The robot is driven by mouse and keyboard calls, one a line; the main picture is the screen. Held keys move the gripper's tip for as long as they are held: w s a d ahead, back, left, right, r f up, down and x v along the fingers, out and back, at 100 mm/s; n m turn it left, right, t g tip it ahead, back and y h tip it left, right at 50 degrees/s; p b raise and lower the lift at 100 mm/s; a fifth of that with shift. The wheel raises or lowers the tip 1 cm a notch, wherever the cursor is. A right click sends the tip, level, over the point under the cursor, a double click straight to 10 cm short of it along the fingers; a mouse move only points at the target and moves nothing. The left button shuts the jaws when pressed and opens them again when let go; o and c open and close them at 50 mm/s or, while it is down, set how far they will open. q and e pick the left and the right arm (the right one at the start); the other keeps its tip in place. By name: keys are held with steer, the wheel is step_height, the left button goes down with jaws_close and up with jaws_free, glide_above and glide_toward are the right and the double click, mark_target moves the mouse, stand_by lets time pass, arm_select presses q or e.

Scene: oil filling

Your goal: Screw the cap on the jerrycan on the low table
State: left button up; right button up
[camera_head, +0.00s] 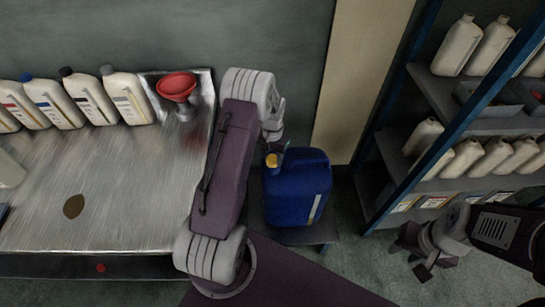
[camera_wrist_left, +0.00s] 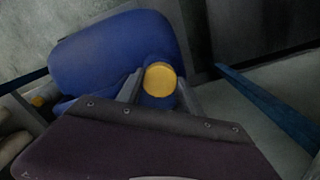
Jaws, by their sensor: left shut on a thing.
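A blue jerrycan (camera_head: 298,197) stands upright on the low table (camera_head: 318,236) in the head view, and it also fills the upper part of the left wrist view (camera_wrist_left: 105,55). A yellow cap (camera_head: 272,160) sits at its spout; in the left wrist view the cap (camera_wrist_left: 160,79) lies between my left fingertips. My left gripper (camera_head: 274,148) is shut on the cap from above. Whether the cap's thread is engaged with the spout is hidden. My right gripper (camera_head: 420,256) hangs at the right, away from the jerrycan, and its finger gap is unclear.
A metal workbench (camera_head: 130,190) at the left holds several pale bottles (camera_head: 88,96), a red funnel (camera_head: 177,86) and a brown oil spot (camera_head: 73,206). A blue-framed shelf (camera_head: 398,100) with more bottles stands at the right. Floor shows between the low table and shelf.

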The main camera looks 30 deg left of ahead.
arm_select(q)
steer(key=shift+f, duration=0.5)
steer(key=o, duration=1.4)
steer(key=shift+r, duration=0.1)
step_height(320, 180, up, 9)
steer(key=shift+p, duration=0.3)
